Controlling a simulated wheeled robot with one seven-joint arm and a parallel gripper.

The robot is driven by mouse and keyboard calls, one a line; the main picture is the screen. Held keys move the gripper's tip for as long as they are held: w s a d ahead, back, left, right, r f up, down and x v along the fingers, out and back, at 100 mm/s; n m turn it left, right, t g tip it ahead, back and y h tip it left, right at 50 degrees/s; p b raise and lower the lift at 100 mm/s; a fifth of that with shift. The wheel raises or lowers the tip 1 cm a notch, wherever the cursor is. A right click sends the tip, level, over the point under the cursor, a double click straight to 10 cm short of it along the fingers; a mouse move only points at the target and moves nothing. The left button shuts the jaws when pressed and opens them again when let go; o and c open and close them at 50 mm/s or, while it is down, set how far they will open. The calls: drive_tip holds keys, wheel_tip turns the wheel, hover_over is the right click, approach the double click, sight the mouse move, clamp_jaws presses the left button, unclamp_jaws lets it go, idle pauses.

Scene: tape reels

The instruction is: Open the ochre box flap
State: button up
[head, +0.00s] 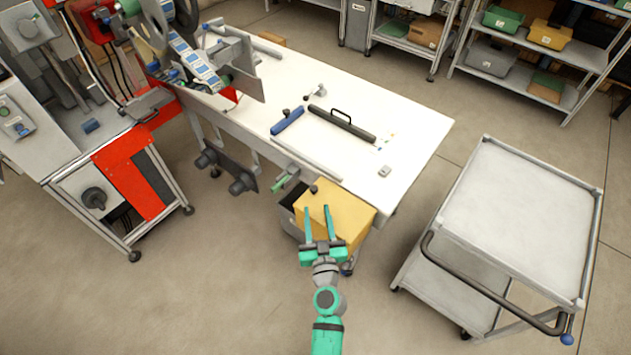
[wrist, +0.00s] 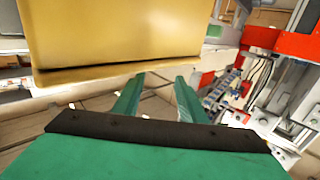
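The ochre box (head: 350,212) sits at the front end of the white table, low by its edge. In the wrist view the box (wrist: 130,35) fills the upper left, with a dark seam along its lower edge. I cannot tell for sure which part is the flap, and it looks shut. My gripper (head: 318,210) is open, its two green fingers spread and empty. In the head view they overlap the box's near left side. In the wrist view the fingers (wrist: 158,84) show just below the seam, with no clear contact.
A dark bin (head: 290,194) is left of the box. The white table (head: 400,125) carries a black handled bar (head: 342,124) and a blue roll (head: 287,121). A grey cart (head: 515,205) stands at right. A red-and-grey machine (head: 125,170) stands at left. Floor is open around my arm.

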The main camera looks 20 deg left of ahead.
sight(315, 191)
drive_tip(key=x, duration=1)
drive_tip(key=shift+w, duration=0.1)
clamp_jaws()
drive_tip(key=shift+d, duration=0.15)
